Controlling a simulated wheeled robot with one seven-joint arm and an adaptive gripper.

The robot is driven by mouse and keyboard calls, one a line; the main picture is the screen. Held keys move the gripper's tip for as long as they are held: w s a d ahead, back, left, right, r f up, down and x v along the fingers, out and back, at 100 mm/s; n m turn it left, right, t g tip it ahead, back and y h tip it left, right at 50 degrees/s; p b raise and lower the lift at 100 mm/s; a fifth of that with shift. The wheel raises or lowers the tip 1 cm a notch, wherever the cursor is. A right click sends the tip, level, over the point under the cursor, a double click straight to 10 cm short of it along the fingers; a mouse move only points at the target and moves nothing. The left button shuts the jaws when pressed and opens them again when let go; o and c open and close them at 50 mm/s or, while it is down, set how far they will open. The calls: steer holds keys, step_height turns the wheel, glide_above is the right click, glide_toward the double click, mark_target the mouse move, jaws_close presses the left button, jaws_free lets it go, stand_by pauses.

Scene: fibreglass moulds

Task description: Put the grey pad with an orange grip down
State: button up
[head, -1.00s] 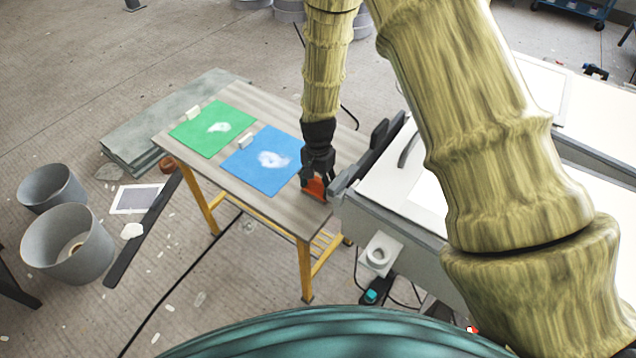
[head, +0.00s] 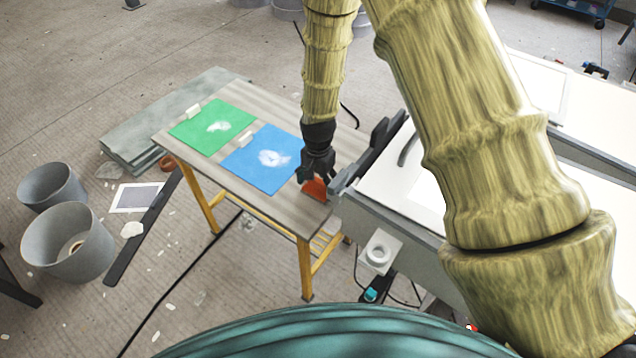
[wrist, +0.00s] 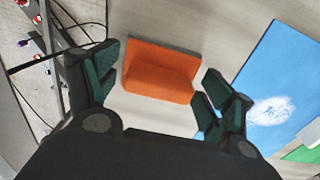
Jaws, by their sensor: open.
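The pad's orange grip (wrist: 160,72) lies on the wooden table between my fingers in the wrist view, with a gap on both sides. In the head view the orange grip (head: 315,188) shows at the table's right end, partly covered by my gripper. My gripper (head: 314,178) is open just above the grip. In the wrist view my gripper's fingers (wrist: 155,95) stand wide apart and hold nothing.
A blue sheet (head: 262,178) and a green sheet (head: 205,138), each with a white patch, lie on the table (head: 285,212) to the left. A white-topped machine (head: 385,190) adjoins its right end. Grey buckets (head: 68,245) stand on the floor at left.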

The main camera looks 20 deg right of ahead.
mark_target(318, 181)
step_height(318, 181, up, 12)
steer(key=b, duration=0.2)
stand_by(0.6)
steer(key=shift+r, duration=0.1)
